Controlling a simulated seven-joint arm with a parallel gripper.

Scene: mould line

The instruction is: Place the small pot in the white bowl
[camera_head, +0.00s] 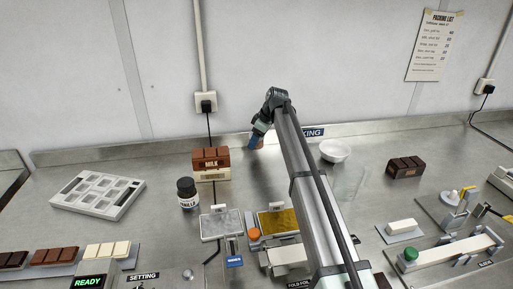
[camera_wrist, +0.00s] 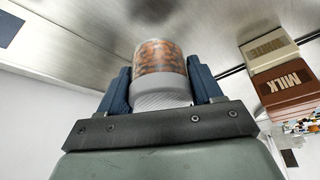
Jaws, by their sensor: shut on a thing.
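The white bowl (camera_head: 334,152) stands on the steel bench, to the right of my gripper in the head view and just past my arm. My gripper (camera_head: 257,139) is near the back wall, left of my arm. In the wrist view its two blue fingers (camera_wrist: 165,85) are shut on the small pot (camera_wrist: 160,58). The pot has a pale ribbed cap end towards the palm and a brown-speckled body beyond it. In the head view the pot is small and mostly hidden by the fingers. I cannot tell whether it touches the bench.
Milk and white chocolate boxes (camera_head: 211,158) are stacked left of my gripper. A vanilla jar (camera_head: 187,194) and a grey mould tray (camera_head: 97,194) are further left. Bench around the bowl is fairly clear.

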